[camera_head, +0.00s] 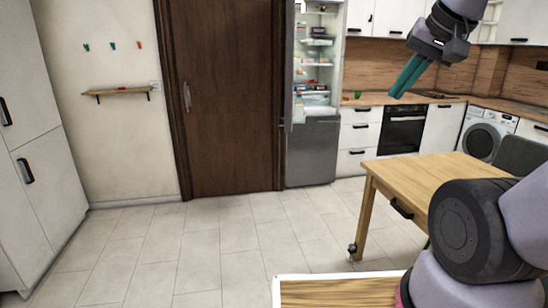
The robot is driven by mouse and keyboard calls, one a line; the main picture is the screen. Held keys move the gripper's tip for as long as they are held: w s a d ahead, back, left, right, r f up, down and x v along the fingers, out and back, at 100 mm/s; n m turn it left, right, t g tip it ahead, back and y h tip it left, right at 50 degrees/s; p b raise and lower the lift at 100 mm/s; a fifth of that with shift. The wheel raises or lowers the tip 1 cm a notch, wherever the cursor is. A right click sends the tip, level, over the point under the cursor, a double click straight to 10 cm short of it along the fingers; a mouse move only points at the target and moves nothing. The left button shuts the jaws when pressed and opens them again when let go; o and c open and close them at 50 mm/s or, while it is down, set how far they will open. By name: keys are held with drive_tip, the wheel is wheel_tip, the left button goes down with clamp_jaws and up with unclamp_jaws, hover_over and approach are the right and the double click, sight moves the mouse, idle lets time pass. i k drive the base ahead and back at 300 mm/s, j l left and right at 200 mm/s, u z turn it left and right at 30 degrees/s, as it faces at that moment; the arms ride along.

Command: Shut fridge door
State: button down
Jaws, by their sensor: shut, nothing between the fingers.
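The fridge (311,155) stands at the back middle, right of a dark wooden door. Its upper compartment is open, and lit shelves with food (316,60) show inside. The fridge door (298,65) appears nearly edge-on at the left side of the opening, swung outward. The lower grey section is shut. My gripper (398,94) is at the upper right, with its teal fingers together and pointing down and left. It is empty and apart from the fridge, in front of the counter in the picture.
A wooden table (440,173) stands at the right, with a dark chair (522,154) beside it. An oven (402,130) and washing machine (486,135) line the back right. A white cabinet (35,170) is at the left. The tiled floor (190,240) at left and middle is clear.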

sight(290, 5)
drive_tip(key=i+j, duration=0.2)
drive_tip(key=i, duration=0.3)
drive_tip(key=i+j, duration=0.2)
drive_tip(key=i, duration=0.3)
drive_tip(key=i+j, duration=0.2)
drive_tip(key=i, duration=0.3)
drive_tip(key=i+j, duration=0.2)
drive_tip(key=i, duration=0.3)
drive_tip(key=i+z, duration=0.1)
drive_tip(key=i, duration=1.35)
drive_tip(key=i+j+u, duration=0.3)
drive_tip(key=u, duration=0.15)
